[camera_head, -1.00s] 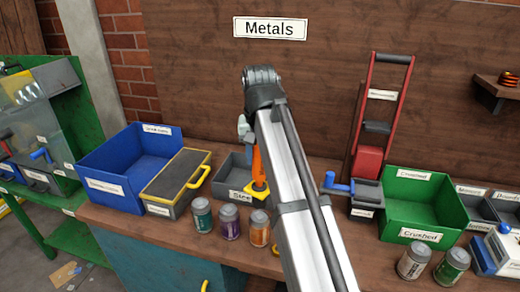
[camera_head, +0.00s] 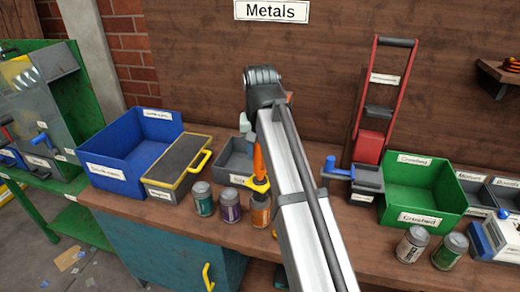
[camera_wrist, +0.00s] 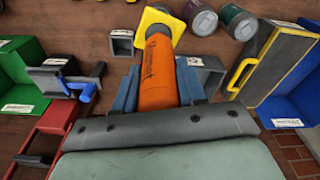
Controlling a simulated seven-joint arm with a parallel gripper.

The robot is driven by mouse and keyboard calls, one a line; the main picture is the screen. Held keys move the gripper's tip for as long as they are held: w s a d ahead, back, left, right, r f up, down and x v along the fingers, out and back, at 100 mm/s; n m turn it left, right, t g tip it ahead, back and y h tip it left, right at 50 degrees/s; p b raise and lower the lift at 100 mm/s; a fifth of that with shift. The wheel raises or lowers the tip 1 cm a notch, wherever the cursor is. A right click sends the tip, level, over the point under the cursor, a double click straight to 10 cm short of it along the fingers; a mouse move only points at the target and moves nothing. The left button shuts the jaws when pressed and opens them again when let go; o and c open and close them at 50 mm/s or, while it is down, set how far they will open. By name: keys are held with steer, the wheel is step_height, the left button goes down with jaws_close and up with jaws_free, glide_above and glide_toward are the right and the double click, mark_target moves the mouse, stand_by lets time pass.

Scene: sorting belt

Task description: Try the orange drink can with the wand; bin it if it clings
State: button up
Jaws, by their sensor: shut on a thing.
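The orange drink can (camera_head: 261,212) stands upright on the bench, at the right end of a row with a purple can (camera_head: 231,207) and a teal can (camera_head: 203,200). My gripper (camera_wrist: 158,95) is shut on the wand's orange handle (camera_wrist: 158,75). The wand points down, and its yellow-edged head (camera_head: 259,185) is right at the top of the orange can. I cannot tell whether they touch. In the wrist view the head hides most of the orange can.
A blue bin (camera_head: 110,174) and a grey lidded box with yellow handle (camera_head: 163,190) stand left. A grey tray (camera_head: 236,150) is behind the wand. Right are a can crusher (camera_head: 352,174), a green "Crushed" bin (camera_head: 420,218), a silver can (camera_head: 411,245) and a green can (camera_head: 450,251).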

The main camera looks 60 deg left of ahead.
steer(key=shift+f, duration=0.55)
stand_by(0.7)
steer(key=shift+r, duration=0.2)
stand_by(0.5)
steer(key=shift+r, duration=3.3)
steer(key=shift+a+r, duration=0.1)
steer(key=shift+a, duration=0.05)
